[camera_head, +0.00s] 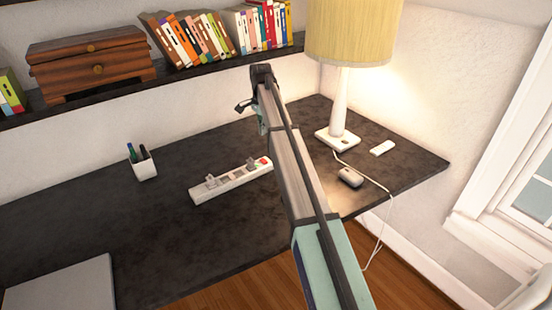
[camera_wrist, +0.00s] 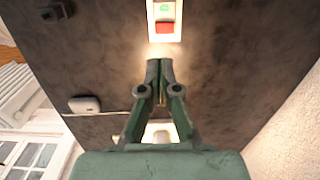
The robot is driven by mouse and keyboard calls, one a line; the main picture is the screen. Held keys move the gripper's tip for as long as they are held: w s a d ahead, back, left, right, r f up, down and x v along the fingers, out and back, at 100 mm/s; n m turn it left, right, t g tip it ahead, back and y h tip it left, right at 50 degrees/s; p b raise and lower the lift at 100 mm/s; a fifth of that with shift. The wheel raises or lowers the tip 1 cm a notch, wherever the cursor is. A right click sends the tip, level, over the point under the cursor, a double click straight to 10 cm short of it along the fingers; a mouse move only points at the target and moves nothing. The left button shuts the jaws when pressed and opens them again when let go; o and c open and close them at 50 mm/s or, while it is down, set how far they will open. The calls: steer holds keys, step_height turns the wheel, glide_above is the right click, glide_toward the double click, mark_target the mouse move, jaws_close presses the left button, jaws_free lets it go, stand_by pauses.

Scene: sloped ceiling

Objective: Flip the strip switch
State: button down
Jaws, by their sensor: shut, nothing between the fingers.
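The white power strip (camera_head: 231,181) lies on the dark desk with several sockets along it. Its red switch (camera_head: 263,161) is at the right end, close to my arm. In the wrist view, the strip's end (camera_wrist: 152,22) is at the top, with the red switch (camera_wrist: 165,28) below a green patch. My gripper (camera_wrist: 160,66) is shut and empty, its fingertips pointing toward the switch. A gap of desk shows between tips and switch in that picture; the height above the desk is unclear.
A lamp (camera_head: 340,105) with a yellow shade stands right of my arm. A small mouse-like object (camera_head: 350,177) and a thin cable (camera_head: 385,210) lie near it. A pen cup (camera_head: 142,164) stands left of the strip. A bookshelf (camera_head: 205,62) runs above the desk.

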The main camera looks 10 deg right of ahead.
stand_by(0.4)
steer(key=p, duration=0.4)
glide_toward(264, 162)
step_height(264, 162, down, 7)
steer(key=shift+f, duration=0.1)
